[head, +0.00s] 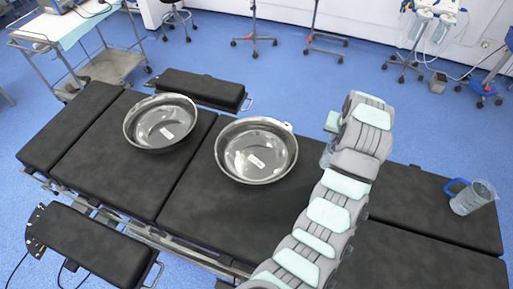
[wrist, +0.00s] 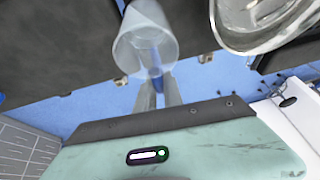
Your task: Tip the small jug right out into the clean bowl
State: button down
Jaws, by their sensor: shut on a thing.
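My gripper (wrist: 158,92) is shut on the blue handle of a clear jug (wrist: 147,40), seen in the wrist view. I take this to be the small jug. In the head view my arm hides the gripper and most of the jug; a sliver of it (head: 325,157) shows just right of the right bowl. Whether it holds anything is unclear. Two metal bowls, a left one (head: 131,133) and a right one (head: 222,160), stand on the black table, each with a white label inside. I cannot read which is clean. One bowl rim (wrist: 236,43) shows upper right in the wrist view.
Another clear jug with a blue handle (head: 473,199) stands at the right end of the table (head: 420,265). A trolley (head: 60,45) is at the back left, and wheeled stands (head: 254,38) are behind. The table is bare in front of the bowls.

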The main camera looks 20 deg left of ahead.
jog(key=w+a+n+y+b, duration=0.1)
jog(key=w+a+n+b, duration=0.2)
jog(key=a, duration=1.2)
jog(key=w+n, duration=0.3)
jog(key=shift+a+r+g, duration=0.3)
jog(key=shift+a+g, duration=0.1)
jog(key=shift+a+r+y, duration=0.15)
jog(key=shift+a+y, duration=0.05)
jog(key=shift+y, duration=0.1)
jog(key=shift+s+a+n+b, duration=0.1)
jog(key=shift+s+n+b, duration=0.15)
jog(key=shift+n+b, duration=0.05)
jog(key=shift+w+a, duration=0.1)
jog(key=shift+a, duration=0.1)
jog(key=shift+a, duration=0.1)
jog(key=shift+a, duration=0.15)
dwell(0.5)
jog(key=shift+a+n, duration=0.25)
jog(key=shift+n, duration=0.05)
